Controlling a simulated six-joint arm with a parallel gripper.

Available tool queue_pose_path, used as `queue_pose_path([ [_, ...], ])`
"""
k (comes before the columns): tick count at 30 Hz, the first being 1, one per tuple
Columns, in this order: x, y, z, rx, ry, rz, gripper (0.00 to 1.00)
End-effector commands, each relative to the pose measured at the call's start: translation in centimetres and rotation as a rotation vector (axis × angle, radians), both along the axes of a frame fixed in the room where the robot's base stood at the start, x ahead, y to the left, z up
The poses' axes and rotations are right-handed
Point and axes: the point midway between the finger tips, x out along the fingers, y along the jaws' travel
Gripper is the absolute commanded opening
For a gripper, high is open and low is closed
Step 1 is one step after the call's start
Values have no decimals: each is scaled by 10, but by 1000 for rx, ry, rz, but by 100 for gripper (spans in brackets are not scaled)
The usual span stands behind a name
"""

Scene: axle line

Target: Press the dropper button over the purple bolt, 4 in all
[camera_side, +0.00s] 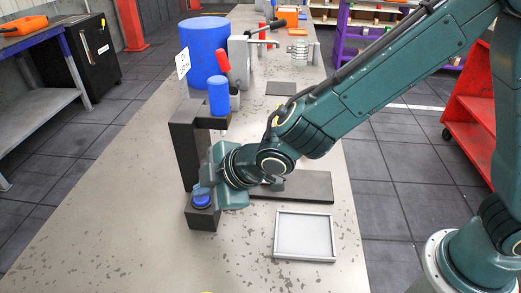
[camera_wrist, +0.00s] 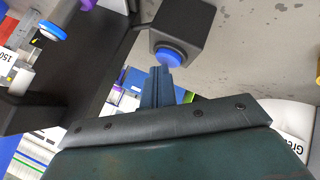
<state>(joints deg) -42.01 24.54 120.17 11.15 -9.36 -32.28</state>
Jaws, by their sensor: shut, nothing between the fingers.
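The dropper is a dark upright stand (camera_side: 186,150) with a blue bottle (camera_side: 218,96) on its top arm. Its round blue button (camera_side: 201,201) sits on a black block at the foot of the stand. In the wrist view the button (camera_wrist: 172,55) is right in front of the fingertips. My gripper (camera_side: 204,188) is shut and empty, pointing down at the button; its fingers (camera_wrist: 162,72) overlap the button's edge in the wrist view. I cannot tell whether they touch. A small purple shape (camera_wrist: 88,4) is cut off at the wrist view's top; I cannot tell whether it is the bolt.
A shallow pale tray (camera_side: 276,236) lies on the bench right of the button. A dark flat bar (camera_side: 312,186) lies behind it, partly under my arm. The bench's left front is clear.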

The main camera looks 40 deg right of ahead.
Motion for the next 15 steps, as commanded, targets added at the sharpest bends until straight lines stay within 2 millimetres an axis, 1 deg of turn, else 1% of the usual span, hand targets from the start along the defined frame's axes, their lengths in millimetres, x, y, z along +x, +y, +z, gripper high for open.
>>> queue_pose_path([
  [5, 0, 0, 3, -1, 2, -1, 0],
  [15, 0, 0, 16, -1, 1, 0, 0],
])
